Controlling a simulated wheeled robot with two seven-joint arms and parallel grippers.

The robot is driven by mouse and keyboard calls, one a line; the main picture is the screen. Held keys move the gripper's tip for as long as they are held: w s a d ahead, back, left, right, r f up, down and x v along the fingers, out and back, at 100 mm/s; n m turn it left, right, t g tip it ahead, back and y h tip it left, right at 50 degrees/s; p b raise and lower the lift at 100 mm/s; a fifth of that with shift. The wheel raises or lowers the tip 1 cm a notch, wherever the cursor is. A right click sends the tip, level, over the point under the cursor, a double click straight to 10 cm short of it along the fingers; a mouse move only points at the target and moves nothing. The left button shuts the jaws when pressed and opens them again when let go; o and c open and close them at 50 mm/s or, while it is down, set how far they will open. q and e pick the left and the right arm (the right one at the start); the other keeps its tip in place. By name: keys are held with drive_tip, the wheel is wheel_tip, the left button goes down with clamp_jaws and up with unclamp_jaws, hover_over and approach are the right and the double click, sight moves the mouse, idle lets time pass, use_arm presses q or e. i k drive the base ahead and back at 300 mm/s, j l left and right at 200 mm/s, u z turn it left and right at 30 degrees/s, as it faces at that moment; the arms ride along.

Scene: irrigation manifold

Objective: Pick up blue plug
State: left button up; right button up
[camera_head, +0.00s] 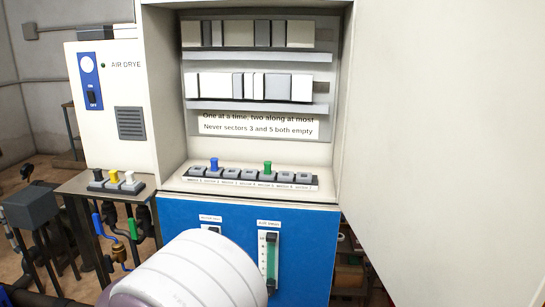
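The blue plug (214,164) stands upright in the second socket from the left of a row of grey sockets (248,174), on the ledge of the white cabinet. A green plug (267,167) stands upright in the third socket from the right of the same row. The other sockets in the row look empty. Neither of my grippers is in view, and nothing touches the blue plug.
A small side table (80,188) at left holds a block with black (97,175), yellow (113,176) and white (129,177) plugs. Signs about sectors hang above the ledge. A large white panel (450,130) closes off the right. The space above the sockets is clear.

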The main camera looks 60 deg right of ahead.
sight(213, 161)
drive_tip(key=i+l+z, duration=0.15)
drive_tip(key=z, duration=0.25)
drive_tip(key=i+z, duration=0.7)
drive_tip(key=z, duration=0.15)
drive_tip(key=i+z, duration=0.25)
drive_tip(key=z, duration=0.15)
drive_tip(key=i+j+z, duration=0.25)
drive_tip(key=z, duration=0.2)
